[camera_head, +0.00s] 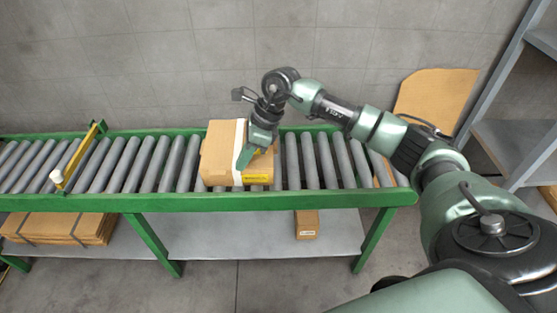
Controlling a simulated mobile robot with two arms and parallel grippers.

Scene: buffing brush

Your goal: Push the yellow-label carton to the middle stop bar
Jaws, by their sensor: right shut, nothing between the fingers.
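The carton (222,151) is a brown box with a white tape strip and a yellow label (257,178) low on its front face. It sits on the rollers of the green-framed conveyor (310,196), right of the picture's middle stretch of rollers. A yellow stop bar (77,158) with a white knob crosses the conveyor at the left, apart from the carton. My right gripper (242,165) is shut and empty, pointing down at the carton's right part. It hides some of the carton, and I cannot tell whether it touches it. My left gripper is not in view.
Bare rollers (150,164) lie between the carton and the stop bar. Flat cardboard (62,228) and a small box (306,224) lie on the lower shelf. A cardboard sheet (436,98) leans on the wall. A grey rack (510,145) stands at right.

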